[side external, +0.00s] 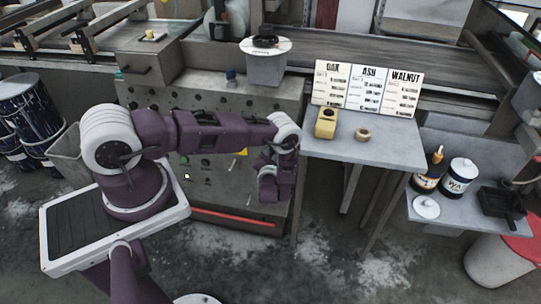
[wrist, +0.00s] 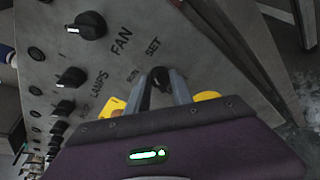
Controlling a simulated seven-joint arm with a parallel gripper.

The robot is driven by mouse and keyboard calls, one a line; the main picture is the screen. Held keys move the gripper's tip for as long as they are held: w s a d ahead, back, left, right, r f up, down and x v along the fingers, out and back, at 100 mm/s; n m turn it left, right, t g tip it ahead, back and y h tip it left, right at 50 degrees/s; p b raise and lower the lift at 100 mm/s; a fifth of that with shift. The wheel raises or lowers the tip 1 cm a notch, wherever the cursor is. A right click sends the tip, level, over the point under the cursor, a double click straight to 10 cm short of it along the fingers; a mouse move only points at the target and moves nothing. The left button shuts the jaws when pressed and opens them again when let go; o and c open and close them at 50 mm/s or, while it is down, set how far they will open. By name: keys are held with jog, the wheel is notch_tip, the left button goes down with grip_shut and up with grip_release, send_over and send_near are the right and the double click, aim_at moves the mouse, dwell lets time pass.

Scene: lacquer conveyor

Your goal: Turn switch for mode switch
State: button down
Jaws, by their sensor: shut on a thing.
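The grey control panel (wrist: 215,75) fills much of the wrist view. My gripper (wrist: 161,82) is shut on a small dark switch (wrist: 161,78), with one finger on each side of it. The labels RUN and SET are printed beside this switch. Most of the switch is hidden between the fingers, so I cannot tell clearly which label it points to. In the side external view my gripper (side external: 268,186) is at the right part of the panel front (side external: 225,195), and its fingertips and the switch are not visible there.
A black FAN knob (wrist: 87,26) and a LAMPS knob (wrist: 72,77) sit left of the held switch, with more knobs beyond. A grey table (side external: 375,142) with a wood-name board (side external: 366,90) stands right of the panel. A red strip (side external: 235,219) runs low on the panel.

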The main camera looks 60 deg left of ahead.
jog(key=n, duration=0.3)
jog(key=n+h, duration=0.1)
jog(key=n, duration=0.2)
jog(key=n+t+h, duration=0.1)
jog(key=n, duration=0.2)
jog(key=shift+s+a+r+n, duration=0.1)
jog(key=shift+s+a+n, duration=0.15)
jog(key=shift+n, duration=0.15)
jog(key=shift+d, duration=0.1)
dwell(0.3)
jog(key=c, duration=1.1)
grip_release()
jog(key=v, duration=0.7)
